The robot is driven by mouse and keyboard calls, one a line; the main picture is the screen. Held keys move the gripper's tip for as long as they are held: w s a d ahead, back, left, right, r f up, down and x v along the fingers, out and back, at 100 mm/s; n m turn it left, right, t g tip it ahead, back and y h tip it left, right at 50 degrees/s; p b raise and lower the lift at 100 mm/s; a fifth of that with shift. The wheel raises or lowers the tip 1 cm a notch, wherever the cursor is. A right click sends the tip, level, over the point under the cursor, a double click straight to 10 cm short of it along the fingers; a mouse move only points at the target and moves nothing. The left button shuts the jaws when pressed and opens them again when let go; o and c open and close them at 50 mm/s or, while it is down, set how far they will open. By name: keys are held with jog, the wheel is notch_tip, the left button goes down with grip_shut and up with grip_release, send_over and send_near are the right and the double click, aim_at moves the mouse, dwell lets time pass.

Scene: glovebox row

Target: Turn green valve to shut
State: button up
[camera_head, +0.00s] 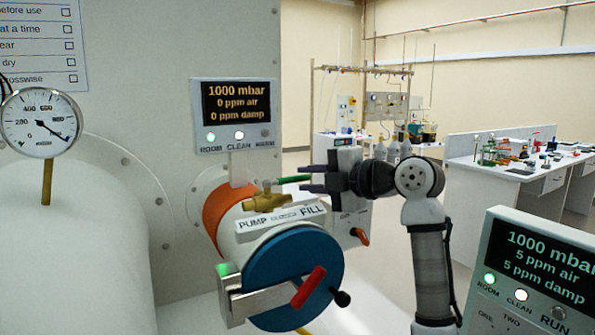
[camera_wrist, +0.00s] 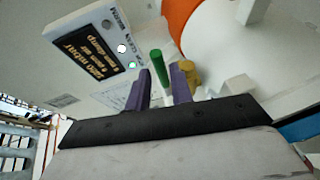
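The green valve is a brass valve body (camera_head: 265,198) with a green lever (camera_head: 293,180) on top of the small antechamber. The lever points right, towards the FILL end of the label plate (camera_head: 281,218), which reads PUMP at left and FILL at right. My gripper (camera_head: 303,178) is at the lever's right end, coming from the right. In the wrist view the green lever (camera_wrist: 158,68) shows between the two purple fingertips of my gripper (camera_wrist: 161,72), with a gap on each side. My gripper is open. The brass body (camera_wrist: 189,74) is partly hidden behind one finger.
Below the valve is a blue round door (camera_head: 290,270) with a red handle (camera_head: 309,287) and a metal latch bar (camera_head: 262,302). A display panel (camera_head: 236,104) reading 1000 mbar stands above. A pressure gauge (camera_head: 40,124) is at left, and another display (camera_head: 535,265) at lower right.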

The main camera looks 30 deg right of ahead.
aim_at(301, 179)
jog(key=shift+p+x, duration=0.35)
jog(key=shift+x, duration=1.4)
grip_shut()
